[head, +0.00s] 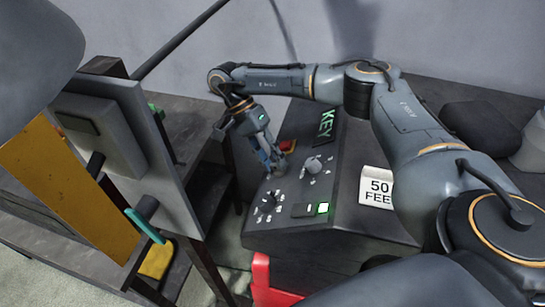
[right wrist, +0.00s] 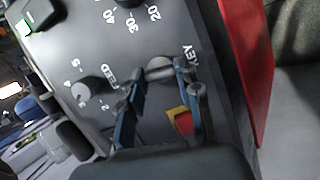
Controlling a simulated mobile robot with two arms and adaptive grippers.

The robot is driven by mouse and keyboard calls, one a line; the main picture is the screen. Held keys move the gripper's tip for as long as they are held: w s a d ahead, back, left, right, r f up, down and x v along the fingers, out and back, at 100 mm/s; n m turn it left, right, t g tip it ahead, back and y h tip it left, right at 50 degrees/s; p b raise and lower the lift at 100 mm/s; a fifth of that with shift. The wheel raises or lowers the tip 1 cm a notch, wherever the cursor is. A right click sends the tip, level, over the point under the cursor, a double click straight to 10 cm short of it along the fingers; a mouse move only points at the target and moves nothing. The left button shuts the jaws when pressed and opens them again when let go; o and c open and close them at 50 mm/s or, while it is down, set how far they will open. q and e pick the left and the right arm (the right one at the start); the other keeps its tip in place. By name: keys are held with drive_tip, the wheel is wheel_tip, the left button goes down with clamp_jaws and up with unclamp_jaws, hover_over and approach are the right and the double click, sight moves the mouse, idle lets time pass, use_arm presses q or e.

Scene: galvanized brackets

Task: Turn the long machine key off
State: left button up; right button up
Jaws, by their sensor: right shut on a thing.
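The machine key shows in the right wrist view as a round silver piece (right wrist: 159,67) beside the printed word KEY on the dark panel. My right gripper (right wrist: 162,76) has its blue fingers on either side of it, shut on the key. In the head view the same gripper (head: 272,160) reaches down to the far left part of the sloped console (head: 345,212). The key is hidden there behind the fingers. How far the key is turned cannot be told. My left gripper is not in view.
Two knobs, a black one (head: 267,203) and a grey one (head: 313,167), sit close to the right gripper. A grey upright plate (head: 160,165) stands left.

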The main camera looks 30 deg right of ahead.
drive_tip(key=shift+n, duration=0.8)
drive_tip(key=o, duration=1.2)
drive_tip(key=shift+c, duration=0.2)
drive_tip(key=shift+w, duration=0.1)
drive_tip(key=v, duration=1.2)
drive_tip(key=shift+w+a+f, duration=0.1)
drive_tip(key=shift+a+f, duration=0.05)
